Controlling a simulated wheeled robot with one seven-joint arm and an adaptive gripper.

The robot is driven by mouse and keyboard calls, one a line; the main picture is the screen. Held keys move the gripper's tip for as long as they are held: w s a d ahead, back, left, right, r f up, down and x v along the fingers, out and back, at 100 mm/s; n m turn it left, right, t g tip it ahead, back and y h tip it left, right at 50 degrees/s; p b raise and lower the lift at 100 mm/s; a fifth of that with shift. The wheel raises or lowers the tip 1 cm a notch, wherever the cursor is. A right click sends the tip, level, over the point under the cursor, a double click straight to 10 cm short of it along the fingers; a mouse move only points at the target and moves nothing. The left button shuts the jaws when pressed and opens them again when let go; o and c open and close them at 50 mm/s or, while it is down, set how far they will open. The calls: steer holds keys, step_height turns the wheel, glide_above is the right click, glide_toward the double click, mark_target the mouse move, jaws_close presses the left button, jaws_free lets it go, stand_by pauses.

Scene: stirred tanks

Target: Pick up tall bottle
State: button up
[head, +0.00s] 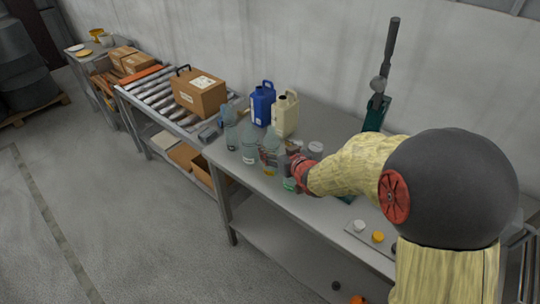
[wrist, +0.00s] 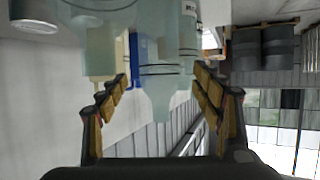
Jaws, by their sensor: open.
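Several clear bottles stand upright on the metal table: one at the left (head: 230,130), one in the middle (head: 249,147), and one with yellow liquid (head: 270,152). A green-marked vessel (head: 290,184) stands by my gripper (head: 285,164). I cannot tell for certain which is the tall bottle. In the wrist view, which looks upside down, my gripper (wrist: 160,100) is open. A pale clear bottle (wrist: 162,65) shows between the fingers, neck downward in the picture, beyond or between the tips; I see no contact. Another clear bottle (wrist: 188,35) overlaps it.
A blue jug (head: 262,103) and a cream jug (head: 285,114) stand behind the bottles. A dark green stand (head: 375,112) rises behind my arm. A cardboard box (head: 199,94) sits on the roller conveyor (head: 155,95). A tray with small caps (head: 366,242) lies at the table's front.

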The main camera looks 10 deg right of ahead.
steer(key=b+x, duration=0.1)
steer(key=x, duration=0.3)
steer(key=shift+w+b, duration=0.3)
steer(key=shift+w, duration=0.15)
steer(key=c, duration=1.2)
steer(key=shift+c, duration=0.3)
